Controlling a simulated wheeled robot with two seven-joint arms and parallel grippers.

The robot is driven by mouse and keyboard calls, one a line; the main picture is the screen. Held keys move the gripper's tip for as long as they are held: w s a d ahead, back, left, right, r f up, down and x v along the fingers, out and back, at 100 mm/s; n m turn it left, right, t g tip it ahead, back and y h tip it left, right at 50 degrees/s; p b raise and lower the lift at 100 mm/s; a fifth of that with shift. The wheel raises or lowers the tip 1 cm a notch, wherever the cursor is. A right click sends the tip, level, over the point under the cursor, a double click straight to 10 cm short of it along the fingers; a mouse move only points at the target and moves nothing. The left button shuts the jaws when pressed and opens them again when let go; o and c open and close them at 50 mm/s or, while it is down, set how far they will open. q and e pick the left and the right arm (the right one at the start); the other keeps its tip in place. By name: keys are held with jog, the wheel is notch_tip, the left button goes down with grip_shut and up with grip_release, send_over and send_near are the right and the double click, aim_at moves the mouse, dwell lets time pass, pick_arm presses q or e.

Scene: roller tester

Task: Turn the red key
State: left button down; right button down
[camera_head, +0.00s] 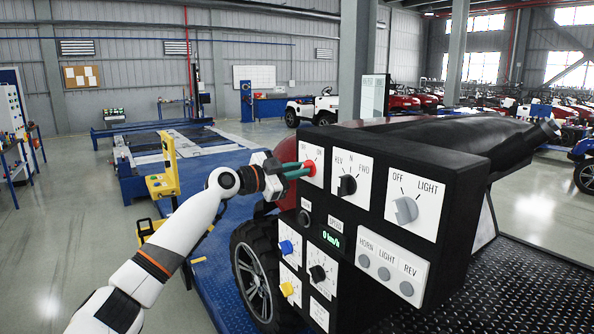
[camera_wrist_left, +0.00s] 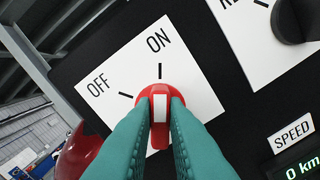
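The red key (camera_head: 311,168) is on the white OFF/ON plate (camera_head: 315,153) at the upper left of the black control panel. In the left wrist view the red key (camera_wrist_left: 160,98) sits between the teal fingers of my left gripper (camera_wrist_left: 160,112), one on each side and apparently touching its grip. The key's white stripe lines up with the tick at ON. In the head view my left gripper (camera_head: 300,170) reaches the plate from the left, its fingers closed around the key. The fingers hide the key's sides. My right gripper is not in view.
Below are the speed display (camera_head: 331,238), HORN, LIGHT and REV buttons (camera_head: 384,273), and blue and yellow knobs. A wheel (camera_head: 256,275) stands below the panel.

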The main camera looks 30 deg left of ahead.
pick_arm(q)
jog(key=shift+n, duration=0.4)
jog(key=n, duration=0.5)
jog(key=shift+a+r+b, duration=0.1)
jog(key=shift+b, duration=0.3)
jog(key=shift+w+a+n+p, duration=0.1)
jog(key=shift+n+p, duration=0.2)
jog(key=shift+n, duration=1.7)
jog(key=shift+a+n+p, duration=0.1)
jog(key=shift+n+p, duration=0.2)
jog(key=shift+n, duration=2)
jog(key=c, duration=1.4)
grip_release()
jog(key=shift+c, duration=0.2)
